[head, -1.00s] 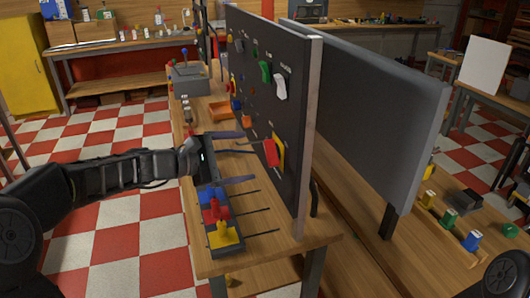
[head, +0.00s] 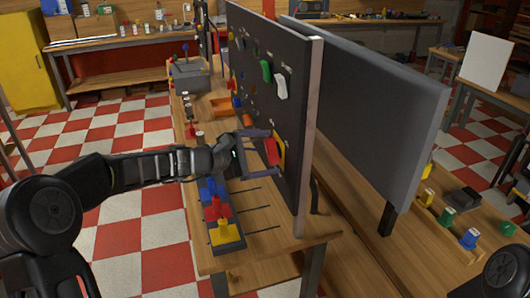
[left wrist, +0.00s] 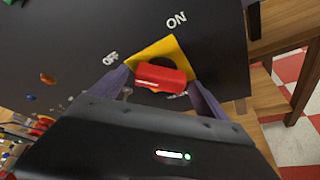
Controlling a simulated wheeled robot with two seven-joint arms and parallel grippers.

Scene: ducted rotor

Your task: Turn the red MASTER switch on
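The red MASTER switch (head: 271,151) sits on a yellow plate (head: 281,147) on the face of the dark upright panel. In the left wrist view the red switch (left wrist: 160,77) stands out from the yellow plate (left wrist: 166,50), with ON printed at the upper right and OFF at the left. My left gripper (head: 262,151) is at the switch. Whether the fingertips touch the plate is unclear. My right gripper is not in view.
The panel (head: 300,120) also carries green and white switches (head: 281,87) above and several knobs. Below my left gripper, a block with blue, red and yellow levers (head: 225,232) stands on the wooden bench. A grey panel (head: 385,110) stands behind on the right.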

